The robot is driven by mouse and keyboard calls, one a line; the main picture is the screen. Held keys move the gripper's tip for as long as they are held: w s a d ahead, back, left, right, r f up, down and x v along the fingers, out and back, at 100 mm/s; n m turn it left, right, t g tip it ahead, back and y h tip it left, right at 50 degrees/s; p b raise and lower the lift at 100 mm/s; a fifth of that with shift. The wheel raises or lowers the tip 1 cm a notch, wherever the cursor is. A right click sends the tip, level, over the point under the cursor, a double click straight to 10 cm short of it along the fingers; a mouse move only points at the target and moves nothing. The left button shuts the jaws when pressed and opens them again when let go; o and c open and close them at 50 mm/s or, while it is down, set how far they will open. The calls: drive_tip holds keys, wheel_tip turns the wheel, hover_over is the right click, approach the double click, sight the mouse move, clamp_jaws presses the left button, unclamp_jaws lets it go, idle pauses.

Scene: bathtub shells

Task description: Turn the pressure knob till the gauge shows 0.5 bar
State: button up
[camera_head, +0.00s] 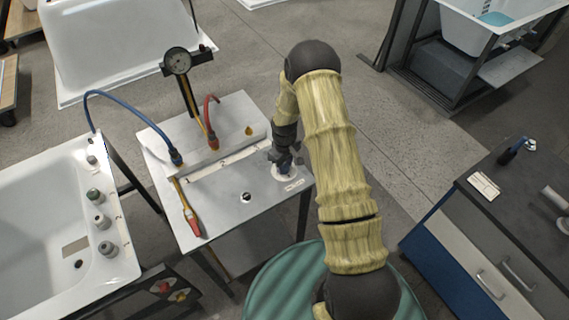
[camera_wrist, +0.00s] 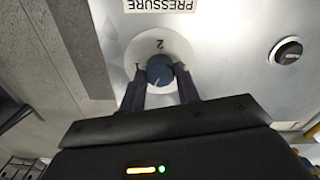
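The pressure knob (camera_wrist: 160,72) is a small dark blue knob with a light pointer line. It sits on a white dial plate marked with numbers, on the metal panel. In the wrist view my gripper (camera_wrist: 160,84) has a finger on each side of the knob; whether both touch it I cannot tell. In the head view my gripper (camera_head: 285,162) is at the right end of the panel and mostly hides the knob. The round gauge (camera_head: 178,61) stands on a post behind the panel. Its needle is too small to read. A label reading PRESSURE (camera_wrist: 160,4) shows upside down.
A white tub (camera_head: 40,215) stands left, a dark-topped cabinet (camera_head: 520,190) right. A green round surface (camera_head: 275,285) is in front.

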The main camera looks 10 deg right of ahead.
sight(284, 166)
drive_tip(key=shift+f+m+b, duration=0.15)
drive_tip(key=shift+m+b, duration=0.25)
drive_tip(key=shift+b, duration=0.2)
drive_tip(key=shift+m+b, duration=0.5)
drive_tip(key=o, duration=1)
drive_tip(key=shift+r, duration=0.2)
wheel_tip(284, 166, up, 17)
drive_tip(key=b, duration=0.3)
drive_tip(key=shift+r+b, duration=0.15)
drive_tip(key=shift+b, duration=0.2)
